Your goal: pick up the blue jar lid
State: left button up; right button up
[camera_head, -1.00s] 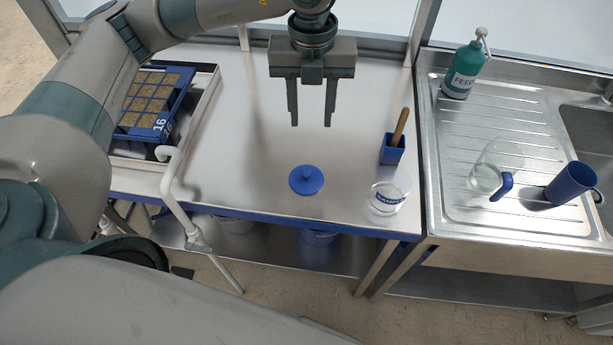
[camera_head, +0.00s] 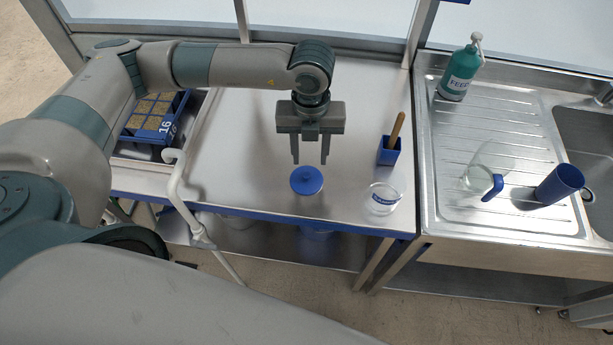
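The blue jar lid (camera_head: 306,181) is a round disc with a small knob on top. It lies flat on the steel table near the front edge, in the head view. My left gripper (camera_head: 310,162) points down above the lid, its two fingers apart with nothing between them. The fingertips show just behind the lid's knob in the picture; they do not appear to touch it. My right gripper is not in view.
A glass jar (camera_head: 382,198) stands right of the lid, with a blue holder (camera_head: 388,151) behind it. A blue seed tray (camera_head: 160,128) lies at the left. A sink unit at the right holds a green bottle (camera_head: 459,75), a clear jug (camera_head: 480,176) and a blue cup (camera_head: 560,184).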

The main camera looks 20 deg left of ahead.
aim_at(306, 174)
pick_arm(q)
jog(key=shift+s+a+f+p, duration=0.1)
jog(key=shift+s+f+p, duration=0.25)
jog(key=shift+f+p, duration=0.35)
jog(key=f+p, duration=0.1)
jog(key=f, duration=0.1)
jog(key=shift+s+f+p, duration=0.3)
jog(key=shift+f+p, duration=0.05)
jog(key=shift+f, duration=0.55)
grip_shut()
